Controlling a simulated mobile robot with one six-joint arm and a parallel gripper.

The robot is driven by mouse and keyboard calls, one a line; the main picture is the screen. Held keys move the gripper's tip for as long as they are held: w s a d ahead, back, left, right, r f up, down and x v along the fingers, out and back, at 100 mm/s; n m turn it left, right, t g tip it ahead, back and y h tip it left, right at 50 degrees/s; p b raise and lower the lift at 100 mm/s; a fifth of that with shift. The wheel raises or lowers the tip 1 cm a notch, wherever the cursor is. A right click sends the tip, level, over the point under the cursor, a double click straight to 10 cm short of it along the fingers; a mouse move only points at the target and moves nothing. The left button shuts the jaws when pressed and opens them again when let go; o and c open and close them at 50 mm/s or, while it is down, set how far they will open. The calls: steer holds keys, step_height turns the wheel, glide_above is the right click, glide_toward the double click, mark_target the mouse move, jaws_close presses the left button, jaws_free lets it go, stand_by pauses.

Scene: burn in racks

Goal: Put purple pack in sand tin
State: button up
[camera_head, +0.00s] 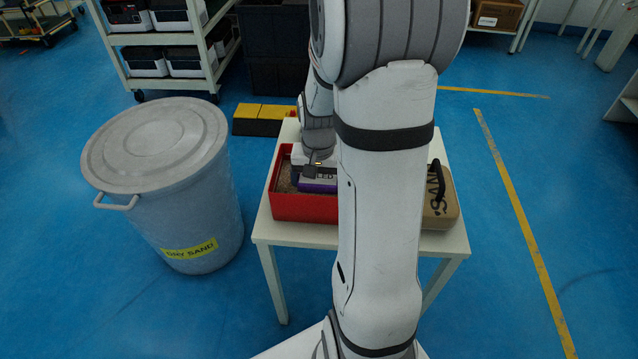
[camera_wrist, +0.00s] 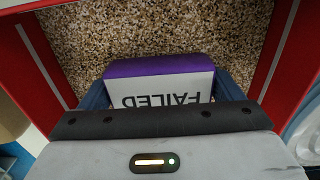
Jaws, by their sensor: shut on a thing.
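The purple pack (camera_wrist: 158,66) has a white label reading "FAILED" and sits between the blue fingers of my gripper (camera_wrist: 160,92) in the wrist view. My gripper is shut on it. The red sand tin (camera_wrist: 270,88) is filled with brown grains, which show beyond the pack. In the head view the pack (camera_head: 318,187) is inside the outline of the red tin (camera_head: 303,208), toward its right part. My arm hides the right side of the tin. I cannot tell whether the pack touches the sand.
The tin stands on a small white table (camera_head: 262,232). A tan case (camera_head: 440,205) with a black handle is on the table's right. A grey lidded bin (camera_head: 190,215) labelled "DRY SAND" stands left. A shelf cart (camera_head: 165,50) and yellow-black blocks (camera_head: 262,118) are behind.

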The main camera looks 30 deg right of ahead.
mark_target(318, 177)
steer(key=o, duration=1.2)
steer(key=shift+f, duration=0.1)
steer(key=shift+c, duration=0.2)
step_height(318, 177, up, 12)
steer(key=p, duration=0.3)
steer(key=s+a+r+n+t, duration=0.1)
steer(key=s+a+r+n, duration=0.1)
steer(key=s+a+n, duration=0.5)
steer(key=s+a, duration=0.5)
steer(key=shift+s+a+r, duration=0.15)
steer(key=shift+r, duration=0.1)
